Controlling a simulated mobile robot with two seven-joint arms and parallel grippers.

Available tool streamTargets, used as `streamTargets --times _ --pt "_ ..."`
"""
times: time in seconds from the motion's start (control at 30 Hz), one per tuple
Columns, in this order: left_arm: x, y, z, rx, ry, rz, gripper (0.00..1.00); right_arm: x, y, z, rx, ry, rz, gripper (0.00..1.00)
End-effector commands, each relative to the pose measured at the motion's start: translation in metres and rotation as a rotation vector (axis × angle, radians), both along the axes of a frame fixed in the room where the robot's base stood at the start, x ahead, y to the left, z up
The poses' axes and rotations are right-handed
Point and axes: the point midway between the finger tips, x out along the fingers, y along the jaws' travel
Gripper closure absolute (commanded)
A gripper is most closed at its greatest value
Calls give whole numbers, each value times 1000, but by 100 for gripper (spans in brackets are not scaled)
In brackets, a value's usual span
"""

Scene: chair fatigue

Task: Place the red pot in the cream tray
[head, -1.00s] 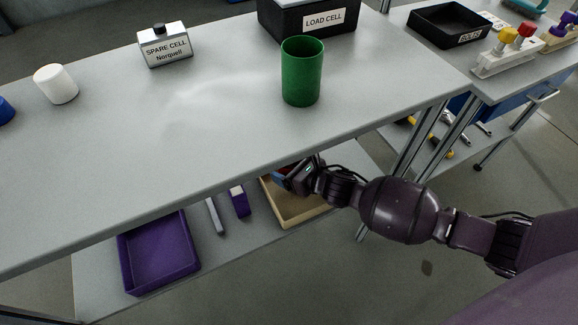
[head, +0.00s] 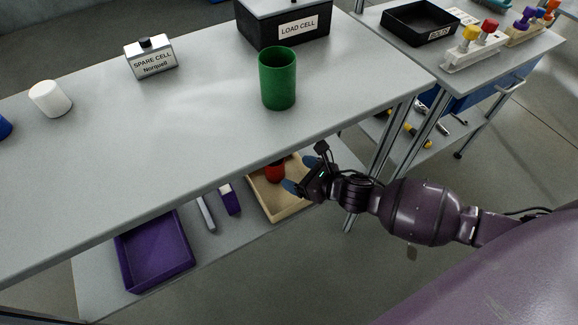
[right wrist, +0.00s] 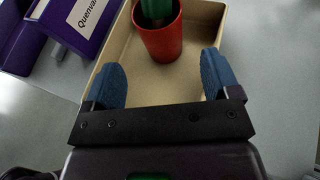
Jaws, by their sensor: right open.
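The red pot (right wrist: 162,38) stands upright inside the cream tray (right wrist: 212,20) on the lower shelf, with something green in the pot. In the head view the red pot (head: 274,172) shows partly under the tabletop edge, in the cream tray (head: 268,204). My right gripper (right wrist: 165,78) is open, its two blue fingertips spread apart over the tray on the near side of the pot, apart from it. In the head view my right gripper (head: 300,176) is at the tray's right side. My left gripper is not in view.
The tabletop (head: 190,130) overhangs the lower shelf. A purple tray (head: 154,252) and a purple-and-white box (head: 229,200) lie left of the cream tray. A green cup (head: 278,78) stands above on the tabletop, near its edge.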

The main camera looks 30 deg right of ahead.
Motion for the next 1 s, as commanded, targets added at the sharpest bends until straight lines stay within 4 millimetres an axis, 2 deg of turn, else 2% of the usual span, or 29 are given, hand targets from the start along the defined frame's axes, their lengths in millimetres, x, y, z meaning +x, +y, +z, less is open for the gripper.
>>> streamTargets --times 0.03,0.3,0.87,1.0 --pt "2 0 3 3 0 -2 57 -5 -3 7 0 -5 0 18" --pt "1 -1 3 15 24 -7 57 -22 -11 11 0 -1 -1 18" --pt "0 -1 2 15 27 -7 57 -24 -11 10 0 0 -1 18" --pt "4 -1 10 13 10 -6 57 -29 -11 17 48 20 -30 18"
